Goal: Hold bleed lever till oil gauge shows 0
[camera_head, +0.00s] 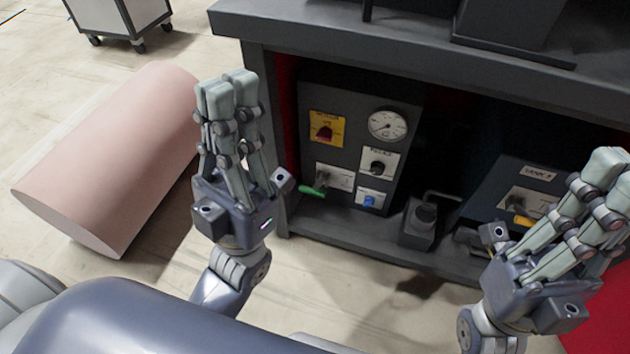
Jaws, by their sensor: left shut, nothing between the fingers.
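A dark control box under the bench carries a round white gauge (387,124); its needle reading is too small to tell. A green-handled lever (312,190) sticks out left from a white plate at the box's lower left; its label is unreadable, so I cannot tell if it is the bleed lever. My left gripper (227,92) points upward, shut and empty, left of the box and apart from the green lever. My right gripper (612,170) is at the right edge, in front of a second box; I cannot tell whether its fingers are shut.
The control box also has a yellow plate with a red knob (324,131), a black knob (377,168) and a blue knob (369,201). A dark bench (440,70) overhangs it. A pink cylinder (115,160) lies on the floor at left. A wheeled cart (120,18) stands behind.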

